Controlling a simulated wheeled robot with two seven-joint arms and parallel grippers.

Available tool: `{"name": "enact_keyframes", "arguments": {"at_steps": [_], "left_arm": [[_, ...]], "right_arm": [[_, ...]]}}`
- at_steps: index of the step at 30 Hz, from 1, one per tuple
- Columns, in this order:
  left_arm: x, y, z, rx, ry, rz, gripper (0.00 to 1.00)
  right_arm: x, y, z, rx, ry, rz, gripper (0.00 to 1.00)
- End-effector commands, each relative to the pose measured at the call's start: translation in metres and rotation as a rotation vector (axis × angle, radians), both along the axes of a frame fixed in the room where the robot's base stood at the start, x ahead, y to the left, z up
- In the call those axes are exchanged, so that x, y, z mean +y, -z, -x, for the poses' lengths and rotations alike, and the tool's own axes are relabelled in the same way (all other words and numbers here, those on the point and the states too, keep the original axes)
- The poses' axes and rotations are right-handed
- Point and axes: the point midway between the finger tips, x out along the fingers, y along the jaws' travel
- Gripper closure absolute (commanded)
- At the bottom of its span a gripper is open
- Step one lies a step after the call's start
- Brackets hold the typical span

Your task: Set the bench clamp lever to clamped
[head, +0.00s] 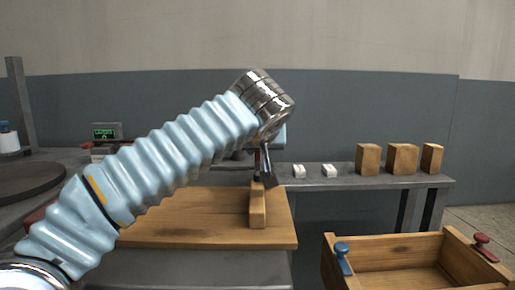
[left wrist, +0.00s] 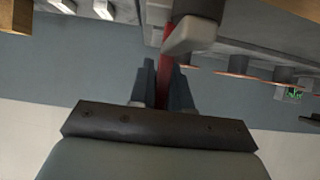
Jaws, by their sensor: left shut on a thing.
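A red lever (left wrist: 165,62) runs between the two dark fingers of my left gripper (left wrist: 163,82) in the left wrist view, and the gripper is shut on it. In the head view my left arm reaches across from the left, and its gripper (head: 264,175) points down at an upright wooden piece (head: 258,208) on a wooden board (head: 190,222). Only a sliver of red shows there beside the fingers. My arm hides much of the clamp, so I cannot tell the lever's setting. A pale grey part (left wrist: 192,36) sits close to the lever. My right gripper is not in view.
A wooden crate (head: 385,250) with a blue knob (head: 342,257) and a red knob (head: 484,246) stands at lower right. Several wooden blocks (head: 402,158) and small white pieces (head: 299,171) rest on the back bench. A display (head: 105,132) with small green lettering stands at left.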

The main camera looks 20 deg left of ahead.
Motion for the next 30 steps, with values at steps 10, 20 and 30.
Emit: {"name": "enact_keyframes", "arguments": {"at_steps": [10, 20, 30], "left_arm": [[-0.001, 0.001, 0.001, 0.003, 0.002, 0.001, 0.62], [-0.014, -0.018, 0.026, 0.000, 0.006, 0.002, 0.62], [-0.043, -0.060, 0.088, 0.000, 0.004, 0.003, 0.62]], "right_arm": [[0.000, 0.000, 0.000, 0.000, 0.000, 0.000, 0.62], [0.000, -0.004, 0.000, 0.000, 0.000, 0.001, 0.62], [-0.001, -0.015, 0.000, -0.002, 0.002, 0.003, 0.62]]}}
